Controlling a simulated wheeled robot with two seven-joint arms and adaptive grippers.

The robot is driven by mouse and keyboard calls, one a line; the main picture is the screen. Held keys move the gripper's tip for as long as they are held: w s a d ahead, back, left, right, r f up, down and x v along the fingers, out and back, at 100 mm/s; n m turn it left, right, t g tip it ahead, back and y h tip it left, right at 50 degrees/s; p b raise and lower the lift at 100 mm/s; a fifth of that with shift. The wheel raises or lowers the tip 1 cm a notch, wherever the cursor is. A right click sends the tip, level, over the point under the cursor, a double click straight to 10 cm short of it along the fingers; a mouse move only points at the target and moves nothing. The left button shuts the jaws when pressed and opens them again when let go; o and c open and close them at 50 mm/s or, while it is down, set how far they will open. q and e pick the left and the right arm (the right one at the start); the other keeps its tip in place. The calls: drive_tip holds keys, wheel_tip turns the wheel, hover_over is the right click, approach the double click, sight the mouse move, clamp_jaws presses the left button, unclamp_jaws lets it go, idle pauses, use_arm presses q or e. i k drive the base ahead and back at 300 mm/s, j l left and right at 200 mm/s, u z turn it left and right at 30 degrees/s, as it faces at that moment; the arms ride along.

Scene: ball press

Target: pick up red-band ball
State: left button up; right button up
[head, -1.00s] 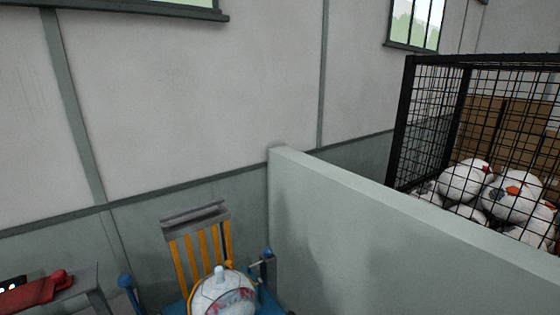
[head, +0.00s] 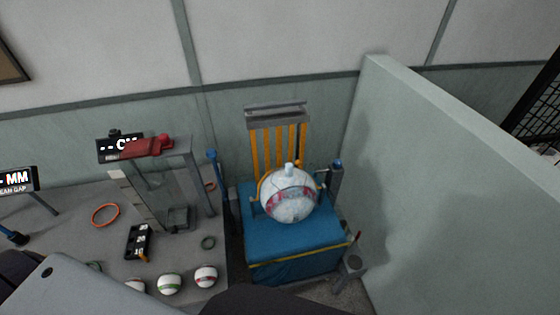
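A small white ball with a red band (head: 205,277) sits near the front right edge of the grey table (head: 75,222). A white ball with a green band (head: 169,285) sits just left of it. A third small white ball (head: 135,286) is left of that, mostly hidden, and its band colour is unclear. A much larger white ball with red markings (head: 290,195) rests on a blue-covered stand (head: 292,243) right of the table. Neither gripper is in view; dark and grey parts at the bottom edge hide the table's front.
A press-like frame with a red part (head: 148,147) stands on the table. A black tray (head: 138,241), an orange ring (head: 105,215) and a small display (head: 18,181) are also there. A pale partition wall (head: 440,190) closes off the right.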

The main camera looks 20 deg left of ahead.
sight(288, 194)
drive_tip(key=i+l+u, duration=0.2)
drive_tip(key=u, duration=0.15)
drive_tip(key=i+l+u, duration=0.15)
drive_tip(key=u, duration=0.15)
drive_tip(key=i+l+u, duration=0.15)
drive_tip(key=l+u, duration=0.2)
